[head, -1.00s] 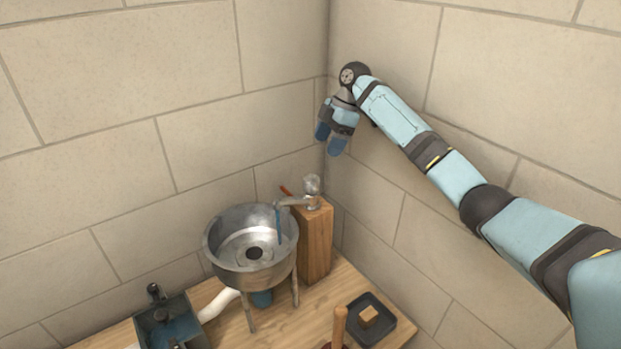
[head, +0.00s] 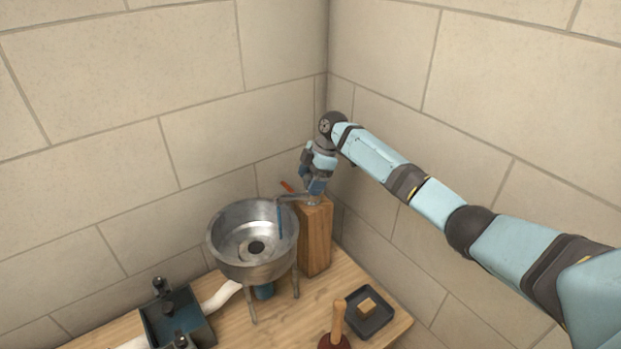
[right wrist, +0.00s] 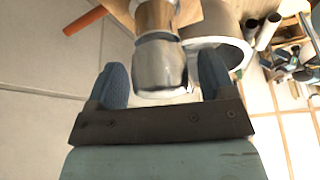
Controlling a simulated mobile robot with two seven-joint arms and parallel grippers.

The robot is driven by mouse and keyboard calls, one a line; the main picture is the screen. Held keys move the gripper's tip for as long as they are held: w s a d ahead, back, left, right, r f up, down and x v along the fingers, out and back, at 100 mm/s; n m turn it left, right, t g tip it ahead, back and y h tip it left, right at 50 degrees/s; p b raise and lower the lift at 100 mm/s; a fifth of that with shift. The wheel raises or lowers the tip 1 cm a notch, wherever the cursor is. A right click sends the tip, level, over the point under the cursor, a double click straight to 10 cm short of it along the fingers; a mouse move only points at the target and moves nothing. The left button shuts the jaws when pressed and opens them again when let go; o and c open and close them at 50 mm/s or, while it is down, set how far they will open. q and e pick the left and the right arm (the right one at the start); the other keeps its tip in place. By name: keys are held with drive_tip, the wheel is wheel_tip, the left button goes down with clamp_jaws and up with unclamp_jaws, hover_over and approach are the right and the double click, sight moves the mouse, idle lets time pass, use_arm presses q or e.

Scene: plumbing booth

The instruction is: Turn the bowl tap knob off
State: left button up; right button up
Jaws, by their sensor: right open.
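The bowl tap stands on a wooden post beside the metal bowl (head: 250,262); its spout (head: 290,197) reaches left over the bowl, with a blue stream of water (head: 280,220) below it. My right gripper (head: 314,188) is above the tap and hides its knob in the head view. In the right wrist view the metal tap knob (right wrist: 160,68) sits between the two open blue fingers (right wrist: 162,86), with a gap at the left finger. The right finger is close to the knob; contact cannot be told. My left gripper is not in view.
The wooden post (head: 316,240) stands near the wall corner. An orange stick (head: 287,186) is behind the tap. A dark tray (head: 381,322) with a small block, a plunger (head: 337,325) and a blue-grey box (head: 160,335) with black fittings are at the front.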

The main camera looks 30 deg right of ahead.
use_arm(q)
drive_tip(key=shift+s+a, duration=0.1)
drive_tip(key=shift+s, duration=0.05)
use_arm(e)
drive_tip(key=shift+a+r, duration=0.1)
drive_tip(key=c, duration=0.8)
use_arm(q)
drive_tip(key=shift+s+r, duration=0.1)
use_arm(e)
drive_tip(key=shift+c, duration=0.6)
